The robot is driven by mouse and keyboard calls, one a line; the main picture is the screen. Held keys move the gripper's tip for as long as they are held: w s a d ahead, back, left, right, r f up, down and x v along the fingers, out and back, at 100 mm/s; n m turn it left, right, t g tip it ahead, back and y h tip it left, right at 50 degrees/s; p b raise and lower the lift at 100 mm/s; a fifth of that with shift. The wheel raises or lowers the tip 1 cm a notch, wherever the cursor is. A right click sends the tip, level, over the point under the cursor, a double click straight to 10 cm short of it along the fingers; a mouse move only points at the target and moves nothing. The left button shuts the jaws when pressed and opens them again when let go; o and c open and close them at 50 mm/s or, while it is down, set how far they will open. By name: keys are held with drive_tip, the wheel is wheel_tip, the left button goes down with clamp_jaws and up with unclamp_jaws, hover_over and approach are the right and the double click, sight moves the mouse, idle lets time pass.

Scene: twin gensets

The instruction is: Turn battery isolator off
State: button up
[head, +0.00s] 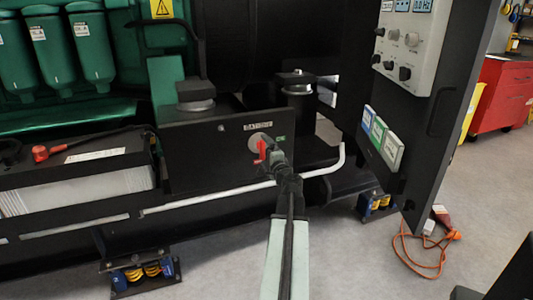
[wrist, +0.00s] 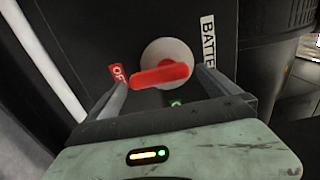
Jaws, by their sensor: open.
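The battery isolator is a red handle (wrist: 158,76) on a pale round plate (wrist: 166,49), fixed to a black panel; its handle also shows in the head view (head: 261,150). In the wrist view the handle points left, toward a red label reading "OF", partly covered (wrist: 118,73). A green label (wrist: 176,103) is partly hidden below. In the head view the handle points down. My gripper (wrist: 161,80) is open, with one finger beyond each end of the handle. I cannot tell whether either finger touches it. In the head view my gripper (head: 273,160) is at the isolator.
A white "BATTERY" label (head: 257,126) is above the isolator. A pale rail (head: 208,198) runs below. An open black door with a control panel (head: 408,42) stands to the right. A battery (head: 85,185) sits left. An orange cable (head: 425,262) lies on the floor at right.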

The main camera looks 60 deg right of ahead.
drive_tip(key=v, duration=0.7)
drive_tip(key=shift+s+a, duration=0.2)
drive_tip(key=shift+s, duration=0.15)
